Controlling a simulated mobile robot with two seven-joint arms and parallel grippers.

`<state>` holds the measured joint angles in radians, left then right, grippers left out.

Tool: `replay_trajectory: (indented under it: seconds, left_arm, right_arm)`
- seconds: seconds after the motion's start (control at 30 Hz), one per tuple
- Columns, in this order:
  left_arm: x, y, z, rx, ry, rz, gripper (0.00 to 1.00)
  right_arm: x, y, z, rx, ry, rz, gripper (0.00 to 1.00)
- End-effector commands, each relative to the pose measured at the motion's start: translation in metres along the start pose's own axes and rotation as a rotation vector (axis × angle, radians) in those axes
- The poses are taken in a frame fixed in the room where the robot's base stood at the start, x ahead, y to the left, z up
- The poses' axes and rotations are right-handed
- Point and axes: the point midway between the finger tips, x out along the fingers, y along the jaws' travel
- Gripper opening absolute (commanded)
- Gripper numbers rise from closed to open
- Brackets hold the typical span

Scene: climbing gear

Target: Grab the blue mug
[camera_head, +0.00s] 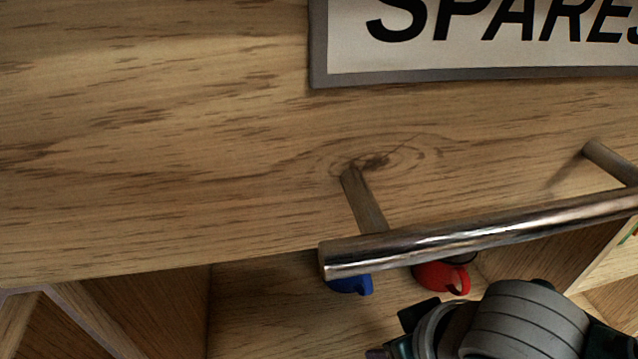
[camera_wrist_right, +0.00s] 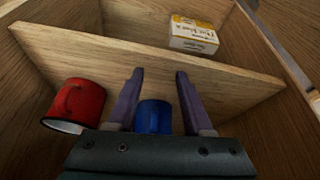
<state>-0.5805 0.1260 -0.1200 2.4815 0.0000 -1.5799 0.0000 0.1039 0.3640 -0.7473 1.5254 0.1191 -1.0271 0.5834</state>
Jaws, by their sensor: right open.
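The blue mug (camera_wrist_right: 153,117) shows between the two fingers of my right gripper (camera_wrist_right: 159,75) in the right wrist view. The fingers stand open with a gap on both sides of the mug, and I see no clear contact. The gripper's body hides the mug's near part. In the head view, only a small part of the blue mug (camera_head: 352,285) shows under the drawer handle, which hides the rest. My right arm comes in at the bottom right there. My left gripper is not in view.
A metal handle (camera_head: 480,228) juts out above the compartment, below a "SPARES" sign (camera_head: 480,62).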

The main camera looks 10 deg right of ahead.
Motion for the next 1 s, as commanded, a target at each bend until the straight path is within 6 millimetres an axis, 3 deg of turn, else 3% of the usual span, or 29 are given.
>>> replay_trajectory:
  seconds: [0.1,0.37,0.6,0.97,1.0]
  left_arm:
    - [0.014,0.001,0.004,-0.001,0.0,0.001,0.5]
    - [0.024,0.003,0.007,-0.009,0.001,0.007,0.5]
    - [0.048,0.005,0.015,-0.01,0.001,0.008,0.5]
    - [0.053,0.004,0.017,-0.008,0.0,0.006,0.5]
    - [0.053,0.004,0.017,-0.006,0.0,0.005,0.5]
  right_arm:
    - [0.012,0.0,-0.02,0.0,0.004,0.001,0.51]
    - [0.02,0.001,-0.041,0.001,0.001,0.0,0.51]
    - [0.037,0.001,-0.076,0.0,0.001,-0.001,0.51]
    - [0.043,0.001,-0.074,-0.001,-0.003,0.0,0.51]
    - [0.043,0.001,-0.074,-0.001,-0.003,0.0,0.48]
